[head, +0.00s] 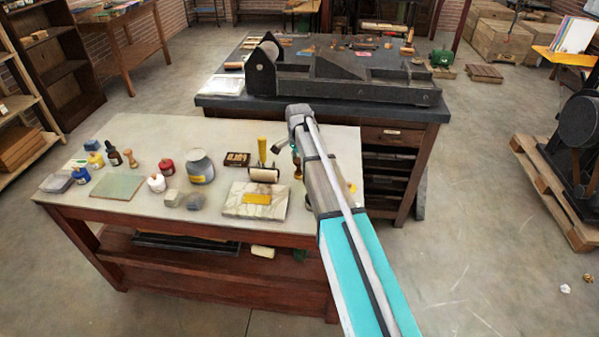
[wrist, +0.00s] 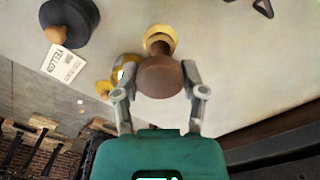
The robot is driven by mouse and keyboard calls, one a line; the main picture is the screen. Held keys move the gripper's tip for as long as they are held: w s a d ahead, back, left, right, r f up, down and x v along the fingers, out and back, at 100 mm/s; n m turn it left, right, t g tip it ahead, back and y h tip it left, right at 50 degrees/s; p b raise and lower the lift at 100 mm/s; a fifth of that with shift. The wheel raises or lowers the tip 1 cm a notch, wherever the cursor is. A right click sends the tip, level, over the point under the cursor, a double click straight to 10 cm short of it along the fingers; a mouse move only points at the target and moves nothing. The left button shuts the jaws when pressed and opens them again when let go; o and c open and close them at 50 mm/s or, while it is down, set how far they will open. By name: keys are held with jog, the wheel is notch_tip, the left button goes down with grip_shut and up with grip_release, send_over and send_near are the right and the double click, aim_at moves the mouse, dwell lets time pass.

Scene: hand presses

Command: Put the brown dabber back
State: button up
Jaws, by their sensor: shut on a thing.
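The brown dabber (wrist: 160,78) shows in the wrist view as a round brown knob with a cream-yellow part (wrist: 160,38) beyond it. My gripper (wrist: 160,68) is shut on it, with one grey finger at each side of the knob. In the head view my gripper (head: 280,147) is low over the right part of the pale-topped table (head: 220,222), largely hidden by my arm. I cannot tell whether the dabber touches the tabletop.
A brass-coloured thing shows behind the left finger. A roller (head: 263,173) and stone slab (head: 255,200) are left of my arm. Bottles crowd the table's left.

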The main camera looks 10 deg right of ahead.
aim_at(299, 168)
jog(key=shift+w+f, duration=0.1)
dwell(0.3)
jog(key=shift+w+d+f+b, duration=0.1)
jog(key=shift+w+f+b, duration=0.25)
jog(key=shift+f+b, duration=1.55)
jog(key=shift+b, duration=0.05)
jog(key=shift+f, duration=0.15)
jog(key=o, duration=1.1)
jog(key=shift+o, duration=0.2)
jog(key=shift+r, duration=0.2)
notch_tip(299, 168, up, 12)
jog(key=p, duration=1.2)
